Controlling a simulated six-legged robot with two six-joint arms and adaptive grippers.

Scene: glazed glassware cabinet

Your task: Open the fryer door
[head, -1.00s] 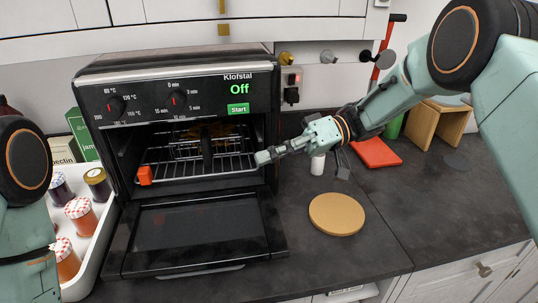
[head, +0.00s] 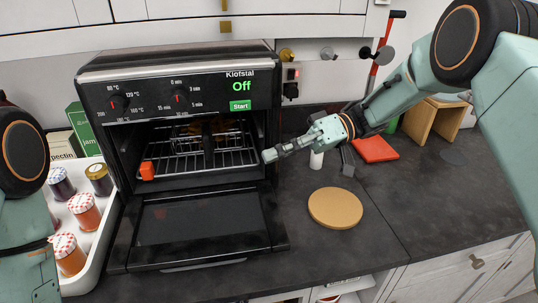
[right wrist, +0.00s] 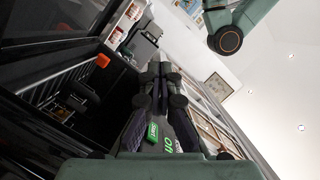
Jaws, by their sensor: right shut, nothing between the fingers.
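The fryer (head: 177,72) is a black countertop oven with two knobs and a green "Off" display. Its door (head: 200,222) is folded down at the front, lying near flat, so the cavity is open. A wire rack (head: 200,162) with an orange block-shaped piece (head: 147,171) at its front left shows inside. My right gripper (head: 270,155) is shut and empty at the right edge of the opening, above the door. In the right wrist view its fingers (right wrist: 157,75) are together, with the rack at left. My left arm shows at the left edge; its gripper is out of view.
A white tray (head: 97,255) of jars stands left of the fryer, close to the door. A round wooden board (head: 336,208) lies on the dark counter at right. A red mat (head: 375,149) and a wooden stand (head: 433,120) are further back.

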